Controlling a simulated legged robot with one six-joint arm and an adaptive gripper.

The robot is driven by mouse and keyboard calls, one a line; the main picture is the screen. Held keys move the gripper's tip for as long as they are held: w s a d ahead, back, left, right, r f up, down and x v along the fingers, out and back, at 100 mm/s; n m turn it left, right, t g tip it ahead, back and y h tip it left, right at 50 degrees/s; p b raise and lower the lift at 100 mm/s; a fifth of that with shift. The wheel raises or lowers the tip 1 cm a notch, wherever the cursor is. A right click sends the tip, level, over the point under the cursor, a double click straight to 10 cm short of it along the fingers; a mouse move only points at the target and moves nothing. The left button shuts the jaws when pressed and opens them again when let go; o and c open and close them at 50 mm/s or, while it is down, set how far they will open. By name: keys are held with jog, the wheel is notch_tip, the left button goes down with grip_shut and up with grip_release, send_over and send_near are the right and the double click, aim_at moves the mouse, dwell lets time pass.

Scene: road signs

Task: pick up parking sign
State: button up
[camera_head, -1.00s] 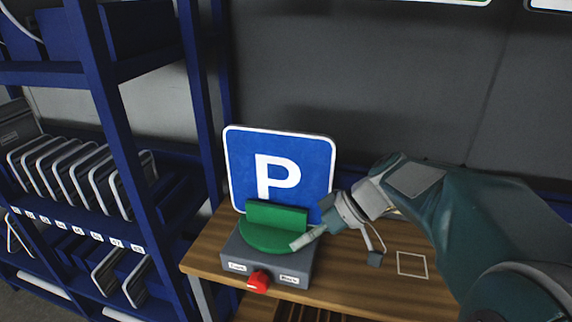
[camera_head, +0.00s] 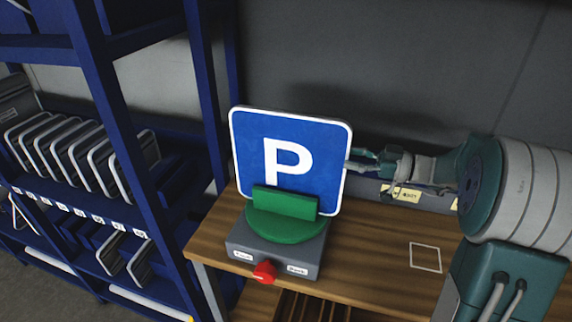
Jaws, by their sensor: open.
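The parking sign (camera_head: 262,150) is a blue square plate with a white P and white rim. It stands upright in a green holder (camera_head: 285,203) on a grey box (camera_head: 277,247) on the wooden table. My gripper (camera_head: 352,160) is at the sign's right edge, reaching in from the right and pointing left. Its fingers are open, with nothing seen held. The fingertips are close to the edge, and I cannot tell whether they touch it or straddle it.
The grey box has a red knob (camera_head: 265,271) in front. A blue shelf rack (camera_head: 110,110) with several grey-edged plates stands at left. A white square outline (camera_head: 425,257) marks bare table (camera_head: 375,255) at right. A grey wall is behind.

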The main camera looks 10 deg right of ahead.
aim_at(330, 151)
jog(key=x, duration=0.4)
jog(key=shift+w+r, duration=0.15)
jog(key=shift+w, duration=0.05)
jog(key=shift+w+a, duration=0.1)
jog(key=shift+a, duration=0.5)
jog(key=c, duration=0.7)
jog(key=shift+d, duration=0.2)
grip_shut()
